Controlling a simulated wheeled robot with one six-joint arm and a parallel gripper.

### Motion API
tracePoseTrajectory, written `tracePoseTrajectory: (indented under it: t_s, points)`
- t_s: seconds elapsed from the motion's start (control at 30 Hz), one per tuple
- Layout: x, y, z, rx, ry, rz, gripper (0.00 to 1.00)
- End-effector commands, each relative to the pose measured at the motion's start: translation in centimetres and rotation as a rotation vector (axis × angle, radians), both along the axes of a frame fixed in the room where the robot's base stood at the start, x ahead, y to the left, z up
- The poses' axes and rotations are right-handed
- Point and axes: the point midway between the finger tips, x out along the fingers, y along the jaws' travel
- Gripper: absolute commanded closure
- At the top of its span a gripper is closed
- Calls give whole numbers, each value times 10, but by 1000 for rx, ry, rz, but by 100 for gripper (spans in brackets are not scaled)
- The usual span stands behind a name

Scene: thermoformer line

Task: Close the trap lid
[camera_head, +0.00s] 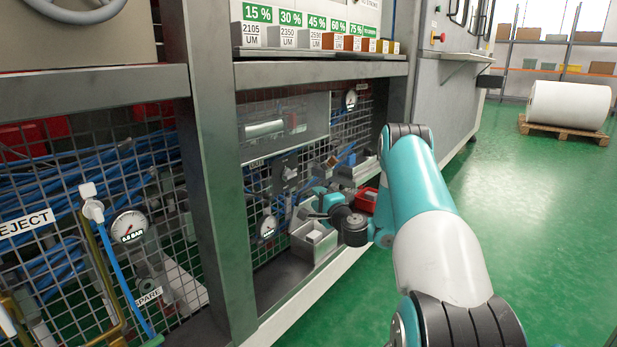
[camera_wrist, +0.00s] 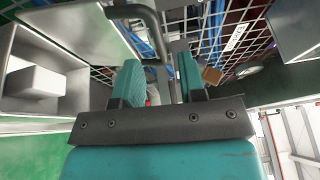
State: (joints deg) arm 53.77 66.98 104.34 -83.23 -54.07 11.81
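My gripper (camera_wrist: 160,78) is low in front of the mesh panel, its teal fingers apart. A dark grey bent bar (camera_wrist: 150,22) runs down between the fingers in the wrist view, closer to the right finger; I cannot tell whether it touches. An open-topped grey box (camera_head: 314,252) with a pale block inside stands just below my gripper in the head view. It also shows at the left of the wrist view (camera_wrist: 72,102). I cannot clearly make out the trap lid; a flat grey plate (camera_wrist: 80,28) lies beside the bent bar and may be it.
Wire mesh with blue hoses and gauges (camera_head: 128,226) fills the machine front. A red bin (camera_head: 366,200) sits to the right of my gripper. A steel upright (camera_head: 212,170) stands at left. Green floor (camera_head: 520,220) is clear at right, with a white roll (camera_head: 568,104) on a pallet beyond.

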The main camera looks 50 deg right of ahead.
Motion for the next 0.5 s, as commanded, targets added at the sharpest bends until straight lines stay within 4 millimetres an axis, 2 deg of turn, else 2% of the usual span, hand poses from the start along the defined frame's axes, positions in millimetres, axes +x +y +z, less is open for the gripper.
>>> tracePoseTrajectory:
  t_s: [0.03,0.3,0.5]
  points:
    - [2,1,7,3,2,1,63]
    - [41,-11,1,-5,-1,4,63]
    - [56,-16,2,-1,-1,2,63]
